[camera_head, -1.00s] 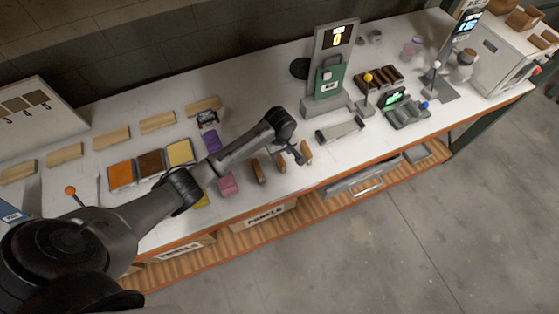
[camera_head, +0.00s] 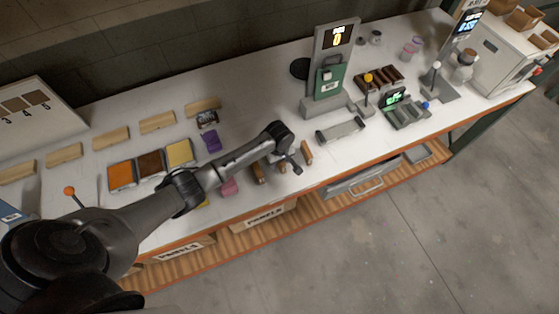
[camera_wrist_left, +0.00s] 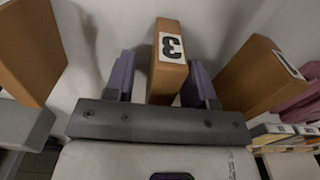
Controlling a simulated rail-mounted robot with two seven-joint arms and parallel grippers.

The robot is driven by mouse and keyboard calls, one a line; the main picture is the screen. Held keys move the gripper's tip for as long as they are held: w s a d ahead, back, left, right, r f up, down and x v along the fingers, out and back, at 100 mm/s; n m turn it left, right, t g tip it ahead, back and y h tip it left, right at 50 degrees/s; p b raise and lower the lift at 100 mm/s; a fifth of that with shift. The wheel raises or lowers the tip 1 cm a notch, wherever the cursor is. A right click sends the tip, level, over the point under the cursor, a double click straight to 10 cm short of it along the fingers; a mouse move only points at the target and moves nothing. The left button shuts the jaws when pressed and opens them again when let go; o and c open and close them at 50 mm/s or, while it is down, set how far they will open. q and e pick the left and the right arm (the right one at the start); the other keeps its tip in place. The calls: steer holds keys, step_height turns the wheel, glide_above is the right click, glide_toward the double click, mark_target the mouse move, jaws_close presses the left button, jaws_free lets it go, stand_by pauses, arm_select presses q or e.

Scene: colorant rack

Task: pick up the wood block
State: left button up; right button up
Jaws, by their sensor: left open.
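Three brown wood blocks stand in a row near the front edge of the table in the head view. The middle block (camera_head: 282,167) is partly hidden by my left gripper (camera_head: 293,163), and the right block (camera_head: 307,152) shows beside it. In the left wrist view, a wood block labelled 3 (camera_wrist_left: 167,62) lies between the two spread fingers of my left gripper (camera_wrist_left: 162,70). The fingers are open on either side of it; I cannot tell whether either touches it. My right gripper is not in view.
In the wrist view, other blocks stand close on the left (camera_wrist_left: 30,50) and right (camera_wrist_left: 257,75).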

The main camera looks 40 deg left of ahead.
arm_select(q)
steer(key=shift+c, duration=0.4)
jaws_close()
steer(key=shift+r, duration=0.2)
